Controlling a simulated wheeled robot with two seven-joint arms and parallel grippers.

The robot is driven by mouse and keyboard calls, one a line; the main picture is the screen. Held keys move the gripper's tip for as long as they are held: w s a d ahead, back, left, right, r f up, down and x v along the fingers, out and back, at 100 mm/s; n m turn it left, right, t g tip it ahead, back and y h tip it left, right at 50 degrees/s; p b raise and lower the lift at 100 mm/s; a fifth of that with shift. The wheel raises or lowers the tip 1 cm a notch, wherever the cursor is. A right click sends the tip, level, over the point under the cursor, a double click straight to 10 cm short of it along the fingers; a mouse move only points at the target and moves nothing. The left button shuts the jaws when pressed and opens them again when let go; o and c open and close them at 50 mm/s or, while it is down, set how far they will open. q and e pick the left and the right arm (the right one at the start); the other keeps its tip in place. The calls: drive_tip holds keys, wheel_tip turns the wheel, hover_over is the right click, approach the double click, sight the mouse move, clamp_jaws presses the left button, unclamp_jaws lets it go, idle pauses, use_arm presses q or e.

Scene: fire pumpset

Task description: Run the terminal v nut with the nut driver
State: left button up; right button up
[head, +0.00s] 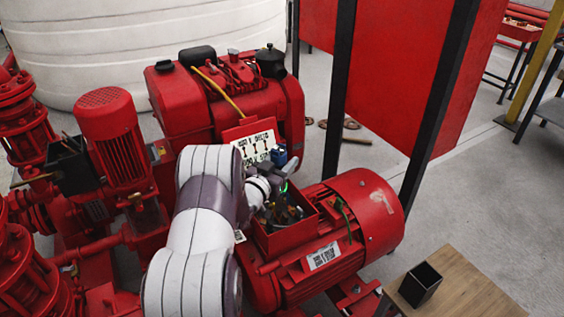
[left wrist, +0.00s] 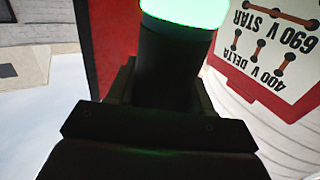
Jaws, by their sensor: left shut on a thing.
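My left gripper (head: 284,177) is above the open red terminal box (head: 291,237) on the motor. It is shut on the nut driver, whose dark body (left wrist: 172,68) and bright green glowing end fill the upper middle of the left wrist view. In the head view only a small green glow and a blue part show at the gripper. Dark terminals and brass-coloured parts (head: 284,214) show inside the box below the hand. The terminal v nut is too small to tell apart, and whether the driver touches it is hidden. My right gripper is out of view.
The connection diagram plate (head: 257,148) stands upright behind the box, close to the gripper. The red motor (head: 362,215) lies to the right, and the engine (head: 225,95) is behind. Black frame posts rise behind the motor. A wooden table with a black bin (head: 420,285) is at lower right.

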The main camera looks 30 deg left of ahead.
use_arm(q)
drive_tip(key=shift+f+b, duration=0.6)
drive_tip(key=shift+f, duration=0.2)
idle(1.4)
